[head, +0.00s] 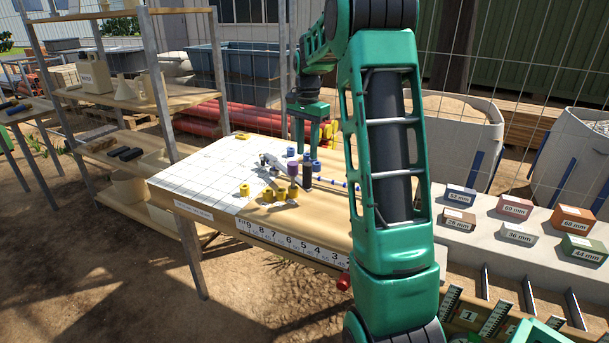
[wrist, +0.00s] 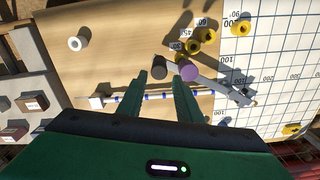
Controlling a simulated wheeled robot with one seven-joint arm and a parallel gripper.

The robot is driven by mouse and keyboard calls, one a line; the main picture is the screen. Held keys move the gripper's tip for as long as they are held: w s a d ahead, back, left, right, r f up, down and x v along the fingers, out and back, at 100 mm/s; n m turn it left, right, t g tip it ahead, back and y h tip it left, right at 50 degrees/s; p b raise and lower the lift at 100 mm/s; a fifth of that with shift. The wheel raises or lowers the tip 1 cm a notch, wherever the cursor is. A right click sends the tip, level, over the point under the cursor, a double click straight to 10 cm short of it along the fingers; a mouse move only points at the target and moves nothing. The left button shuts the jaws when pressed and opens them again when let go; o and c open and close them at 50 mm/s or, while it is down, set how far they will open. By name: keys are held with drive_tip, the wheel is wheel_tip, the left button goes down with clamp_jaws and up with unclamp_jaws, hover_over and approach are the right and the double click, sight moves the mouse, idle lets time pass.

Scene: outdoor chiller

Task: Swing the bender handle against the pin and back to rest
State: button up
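The bender is a grey metal tool on the white grid board, seen in the head view (head: 270,161). In the wrist view its grey handle arm (wrist: 212,86) runs to a purple upright grip (wrist: 189,72). A dark upright cylinder (wrist: 158,70) stands beside the grip; I cannot tell whether it is the pin. It also shows in the head view (head: 307,172). My gripper (wrist: 161,80) is open and empty, pointing down above the bench. The dark cylinder appears between and just beyond its fingertips; the purple grip is just right of the right finger. Contact cannot be told.
A rod with blue marks (wrist: 125,98) lies across the bench under my fingers. Several yellow cylinders (wrist: 208,37) stand close by, and a white one (wrist: 78,43) is farther left. Labelled coloured blocks (head: 515,206) stand at right. The grid board (head: 205,172) is mostly clear.

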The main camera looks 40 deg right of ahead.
sight(306, 175)
drive_tip(key=shift+f+m, duration=0.3)
drive_tip(key=shift+f, duration=0.1)
wheel_tip(306, 175, down, 10)
idle(0.3)
clamp_jaws()
drive_tip(key=shift+w+r, duration=0.15)
drive_tip(key=shift+w, duration=0.05)
idle(1.1)
